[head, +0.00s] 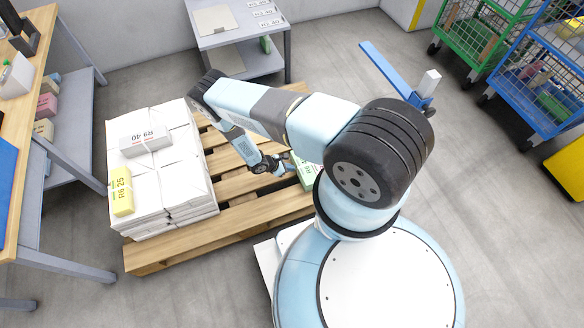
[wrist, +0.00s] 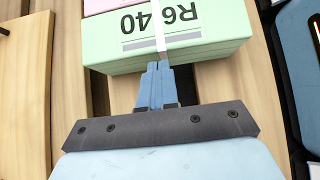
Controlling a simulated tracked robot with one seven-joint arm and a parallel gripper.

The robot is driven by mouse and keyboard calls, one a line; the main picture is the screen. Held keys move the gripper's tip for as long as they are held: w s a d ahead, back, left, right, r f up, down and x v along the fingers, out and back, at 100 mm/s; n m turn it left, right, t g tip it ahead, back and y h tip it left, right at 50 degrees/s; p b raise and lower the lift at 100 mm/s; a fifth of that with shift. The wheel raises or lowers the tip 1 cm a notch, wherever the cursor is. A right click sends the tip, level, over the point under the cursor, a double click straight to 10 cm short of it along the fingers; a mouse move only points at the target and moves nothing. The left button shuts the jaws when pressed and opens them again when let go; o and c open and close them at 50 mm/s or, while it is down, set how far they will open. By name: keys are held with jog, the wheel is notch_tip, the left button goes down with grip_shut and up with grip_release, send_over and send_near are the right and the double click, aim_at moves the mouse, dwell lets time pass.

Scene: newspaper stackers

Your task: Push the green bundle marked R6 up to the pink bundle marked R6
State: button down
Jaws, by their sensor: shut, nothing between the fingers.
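The green bundle marked R6 40 (wrist: 215,45) lies on the pallet's wooden slats; in the head view only part of it (head: 306,172) shows beside my arm. A small part of the pink bundle (wrist: 100,5) shows at the top of the wrist view, just beyond the green one. Its label is out of view, and I cannot tell if the two bundles touch. My gripper (wrist: 157,72) is shut and empty, with its fingers at the near side of the green bundle. Contact there is hard to tell. In the head view my arm hides the pink bundle.
The pallet (head: 190,247) carries a white paper stack (head: 160,190) on its left, with a grey bundle (head: 145,140) and a yellow bundle (head: 121,192) on top. A workbench (head: 40,130) stands left, a grey table (head: 240,35) behind, wheeled cages (head: 540,70) at right.

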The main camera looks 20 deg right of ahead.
jog(key=a, duration=0.3)
jog(key=shift+w+a+r, duration=0.1)
jog(key=shift+r, duration=0.15)
jog(key=v, duration=0.9)
jog(key=shift+r, duration=0.1)
